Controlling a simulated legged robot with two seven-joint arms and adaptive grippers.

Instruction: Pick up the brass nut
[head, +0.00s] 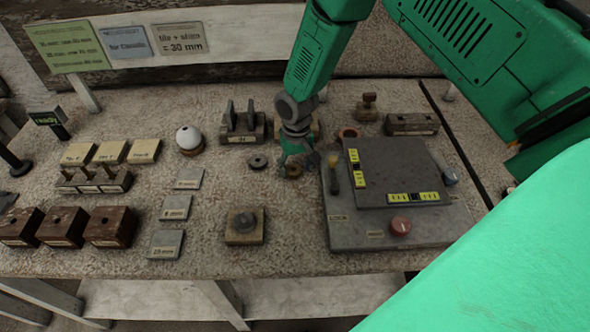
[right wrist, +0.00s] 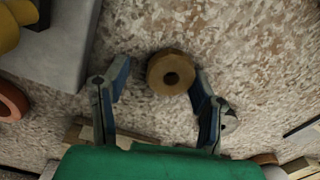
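The brass nut (right wrist: 171,72) is a round brownish ring with a dark hole, lying flat on the speckled tabletop. In the right wrist view it sits between and just beyond the two blue-grey fingertips of my right gripper (right wrist: 163,88). The fingers are spread apart, and a gap shows on the left side of the nut; the right finger is close to its edge. In the head view the right gripper (head: 292,163) points down over the nut (head: 293,171), which is partly covered by the fingers. My left gripper does not show.
A grey panel (head: 340,232) with a red knob (head: 400,225) stands right of the gripper. A dark washer (head: 258,162) lies to the left. A wooden block with a metal piece (head: 245,228) stands in front. A white sphere (head: 188,137) and several labelled tiles and blocks are further left.

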